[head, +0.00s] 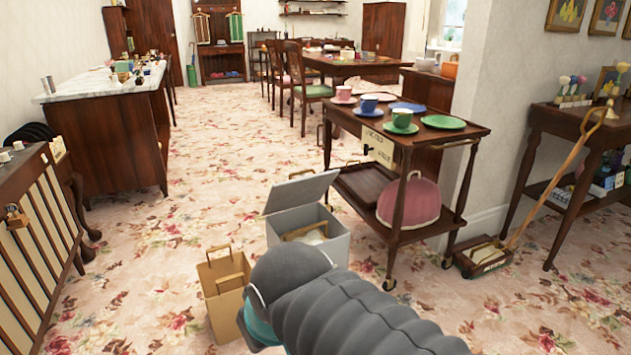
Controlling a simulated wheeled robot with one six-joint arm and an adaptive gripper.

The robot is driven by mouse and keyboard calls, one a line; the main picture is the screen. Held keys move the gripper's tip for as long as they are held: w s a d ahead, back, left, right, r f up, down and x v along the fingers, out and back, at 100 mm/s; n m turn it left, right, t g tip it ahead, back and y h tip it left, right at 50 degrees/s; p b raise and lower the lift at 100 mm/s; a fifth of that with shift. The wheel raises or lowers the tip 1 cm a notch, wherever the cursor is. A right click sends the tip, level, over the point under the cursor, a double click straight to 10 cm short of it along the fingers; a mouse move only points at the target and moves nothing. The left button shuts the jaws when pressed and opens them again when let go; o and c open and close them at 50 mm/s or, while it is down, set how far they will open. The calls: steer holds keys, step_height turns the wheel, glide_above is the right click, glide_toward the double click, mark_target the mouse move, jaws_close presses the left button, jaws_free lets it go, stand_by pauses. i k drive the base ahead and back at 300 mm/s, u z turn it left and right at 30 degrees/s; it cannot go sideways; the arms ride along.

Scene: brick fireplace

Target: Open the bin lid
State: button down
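A light grey bin (338,246) stands on the carpet in the middle of the view, just beyond my arm. Its grey lid (298,191) is raised and tilted up at the back left, so the inside shows. A wooden handle (304,231) and something pale are visible inside. My dark ribbed arm covers the bin's lower front. My gripper is not visible; only arm links show in the foreground.
A paper bag (222,290) with handles stands left of the bin. A wooden trolley (468,131) with cups and plates stands close on the right. Open carpet (200,180) extends behind left.

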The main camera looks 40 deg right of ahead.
mark_target(283, 196)
steer(key=z, duration=0.65)
steer(key=i, duration=0.9)
steer(key=z, duration=0.4)
